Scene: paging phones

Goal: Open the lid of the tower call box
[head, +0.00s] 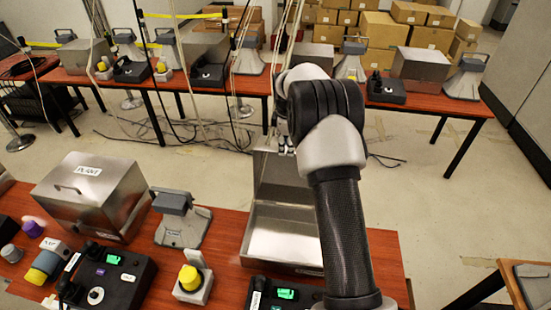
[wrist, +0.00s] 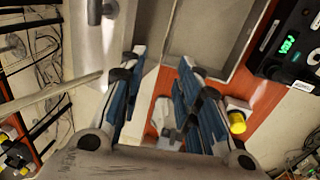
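A metal call box stands open on the near red table, with its hollow body (head: 283,235) facing up. Its lid (head: 277,172) stands raised at the back edge, partly hidden by my arm. I cannot read a label on it, so I cannot confirm it is the tower box. In the wrist view the box's hollow body (wrist: 212,32) and the lid (wrist: 121,25) show at the top. My gripper (wrist: 160,62) is open and empty, its blue-sided fingers apart. In the head view it is mostly hidden behind my arm, near the lid's top edge.
A closed metal box (head: 95,195) labelled PLANT stands at the left. A grey stand (head: 182,222), a yellow-topped button (head: 191,279) and black phones (head: 105,275) sit close by.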

